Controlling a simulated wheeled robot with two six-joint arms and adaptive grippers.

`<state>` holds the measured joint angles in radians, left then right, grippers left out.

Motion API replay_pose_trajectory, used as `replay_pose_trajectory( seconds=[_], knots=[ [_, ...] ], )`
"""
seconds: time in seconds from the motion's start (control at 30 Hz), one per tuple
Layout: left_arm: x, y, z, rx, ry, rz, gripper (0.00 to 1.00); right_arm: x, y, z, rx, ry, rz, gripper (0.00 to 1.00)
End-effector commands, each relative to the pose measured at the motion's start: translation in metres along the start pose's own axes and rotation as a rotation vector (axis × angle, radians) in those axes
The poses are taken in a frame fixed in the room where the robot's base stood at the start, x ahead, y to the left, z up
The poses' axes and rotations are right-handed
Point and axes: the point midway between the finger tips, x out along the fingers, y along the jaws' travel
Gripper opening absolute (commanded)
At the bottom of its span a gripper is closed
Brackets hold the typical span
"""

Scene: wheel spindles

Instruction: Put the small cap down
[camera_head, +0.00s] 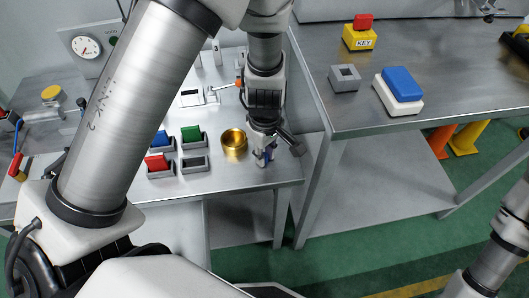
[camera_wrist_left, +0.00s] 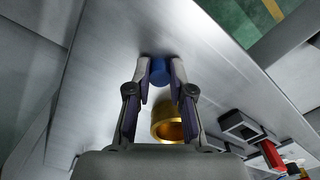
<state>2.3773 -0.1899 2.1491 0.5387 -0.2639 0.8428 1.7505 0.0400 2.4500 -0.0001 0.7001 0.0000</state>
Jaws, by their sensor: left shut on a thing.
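My left gripper (camera_head: 264,157) is shut on a small blue cap, near the front right corner of the metal table. In the left wrist view the blue cap (camera_wrist_left: 158,72) is between the two fingertips of the left gripper (camera_wrist_left: 159,75). The fingers partly hide the cap in the head view. I cannot tell whether the cap touches the table top (camera_head: 225,180). A gold cup (camera_head: 234,144) stands just left of the gripper in the head view; it also shows below the cap in the left wrist view (camera_wrist_left: 167,124). My right gripper is not in view.
Left of the gold cup are grey holders with red (camera_head: 156,162), green (camera_head: 192,134) and blue (camera_head: 160,139) pieces, and an empty grey holder (camera_head: 195,165). A second table (camera_head: 440,110) at the right bears a blue-topped white block (camera_head: 401,86) and a yellow KEY box (camera_head: 359,38).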

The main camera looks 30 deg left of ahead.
Motion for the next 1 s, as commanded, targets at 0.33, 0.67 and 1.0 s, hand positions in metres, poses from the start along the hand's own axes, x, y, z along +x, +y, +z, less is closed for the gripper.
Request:
replay_pose_trajectory(
  seconds=[0.33,0.67,1.0],
  knots=[
    [0.000,0.000,0.000,0.000,0.000,0.000,0.46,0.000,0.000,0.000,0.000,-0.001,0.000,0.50],
    [-0.052,0.001,0.000,0.000,0.002,0.006,0.46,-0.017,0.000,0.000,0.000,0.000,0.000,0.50],
    [-0.120,0.001,0.000,0.000,0.000,0.003,0.46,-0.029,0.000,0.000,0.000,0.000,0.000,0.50]
  ],
)
